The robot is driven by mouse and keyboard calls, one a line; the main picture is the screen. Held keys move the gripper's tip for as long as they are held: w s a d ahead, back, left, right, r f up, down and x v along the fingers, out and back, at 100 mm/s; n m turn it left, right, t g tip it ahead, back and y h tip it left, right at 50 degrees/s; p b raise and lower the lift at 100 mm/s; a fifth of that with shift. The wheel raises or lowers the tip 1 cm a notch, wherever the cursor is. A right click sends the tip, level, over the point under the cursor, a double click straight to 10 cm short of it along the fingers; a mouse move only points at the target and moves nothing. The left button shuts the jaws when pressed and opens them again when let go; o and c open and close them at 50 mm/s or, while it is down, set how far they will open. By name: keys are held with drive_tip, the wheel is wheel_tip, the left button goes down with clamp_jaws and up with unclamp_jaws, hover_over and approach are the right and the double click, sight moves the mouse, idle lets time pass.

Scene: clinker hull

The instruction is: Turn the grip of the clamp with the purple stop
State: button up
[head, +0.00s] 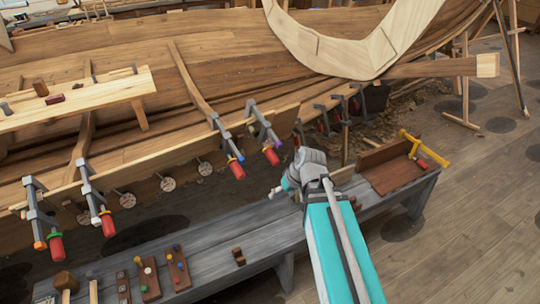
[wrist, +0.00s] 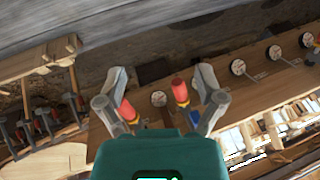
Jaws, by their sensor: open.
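The other red grip (wrist: 180,90) is close to the right finger.
A blue-stop clamp (head: 228,143) hangs just left. Two more clamps, one orange-stop (head: 35,212) and one white-stop (head: 94,200), hang far left. The grey bench (head: 210,250) holds small parts, a brown box (head: 392,172) and a yellow clamp (head: 424,150).

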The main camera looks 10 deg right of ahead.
drive_tip(key=w+a+f+n+t+y+b, duration=0.1)
drive_tip(key=w+f+n+t+y+b, duration=0.15)
drive_tip(key=w+f+b, duration=0.35)
drive_tip(key=t+b, duration=1.2)
drive_tip(key=b, duration=0.8)
approach(273, 159)
drive_tip(key=s+d+f, duration=0.1)
drive_tip(key=d+f, duration=0.1)
drive_tip(key=d, duration=0.1)
drive_tip(key=shift+s+a+r+g+y, duration=0.1)
drive_tip(key=shift+a+r+g+y, duration=0.15)
drive_tip(key=shift+y, duration=0.2)
drive_tip(key=x, duration=1.4)
drive_tip(key=shift+s+f, duration=0.1)
drive_tip(key=shift+c, duration=0.2)
drive_tip(key=c, duration=1.1)
